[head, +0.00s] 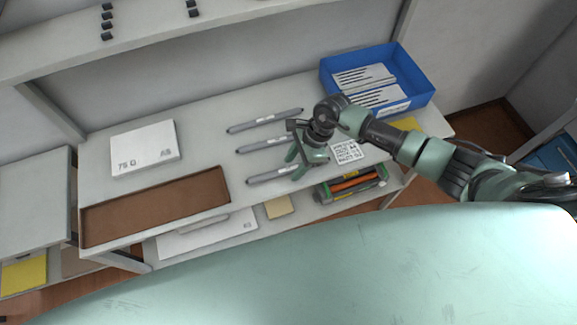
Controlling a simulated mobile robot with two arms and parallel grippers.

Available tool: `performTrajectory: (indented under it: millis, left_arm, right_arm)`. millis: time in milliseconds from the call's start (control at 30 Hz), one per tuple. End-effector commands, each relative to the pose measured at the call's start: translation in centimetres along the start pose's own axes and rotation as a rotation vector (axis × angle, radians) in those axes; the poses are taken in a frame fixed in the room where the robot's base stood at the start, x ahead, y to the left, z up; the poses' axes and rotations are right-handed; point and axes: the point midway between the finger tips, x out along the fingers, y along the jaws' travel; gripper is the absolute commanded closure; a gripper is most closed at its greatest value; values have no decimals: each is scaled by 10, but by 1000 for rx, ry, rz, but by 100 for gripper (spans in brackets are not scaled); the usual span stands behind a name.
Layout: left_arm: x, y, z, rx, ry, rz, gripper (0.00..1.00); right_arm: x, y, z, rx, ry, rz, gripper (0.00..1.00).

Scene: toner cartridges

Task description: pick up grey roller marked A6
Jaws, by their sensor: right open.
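Three grey rollers lie apart on the light bench top: a far one (264,121), a middle one (260,145) and a near one (272,176). Each has a small pale label, too small to read, so I cannot tell which is A6. My right gripper (300,164) is open, over the right part of the near roller, with its fingers pointing down. It covers part of that roller's right end and sits close to the middle roller's right end. I cannot tell whether the fingers touch the near roller. My left gripper is not in view.
A white box (144,147) and a brown recessed tray (155,207) are on the left. A blue bin (422,92) with white packs stands at the back right. A printed white sheet (347,153) lies right of the gripper. Shelves run above and below the bench top.

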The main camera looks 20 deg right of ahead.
Motion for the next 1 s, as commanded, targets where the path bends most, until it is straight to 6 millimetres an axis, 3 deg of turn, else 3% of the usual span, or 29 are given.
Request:
performTrajectory:
  millis: [233, 400, 767, 1000]
  left_arm:
    - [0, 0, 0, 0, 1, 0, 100]
    - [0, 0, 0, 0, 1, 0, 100]
    - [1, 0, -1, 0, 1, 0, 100]
    - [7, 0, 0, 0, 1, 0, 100]
  right_arm:
    - [2, 0, 0, 0, -1, 0, 57]
    - [2, 0, 0, 0, -1, 0, 100]
    - [0, 0, 1, 0, -2, -1, 100]
    - [-23, -1, 10, -4, -1, -3, 100]
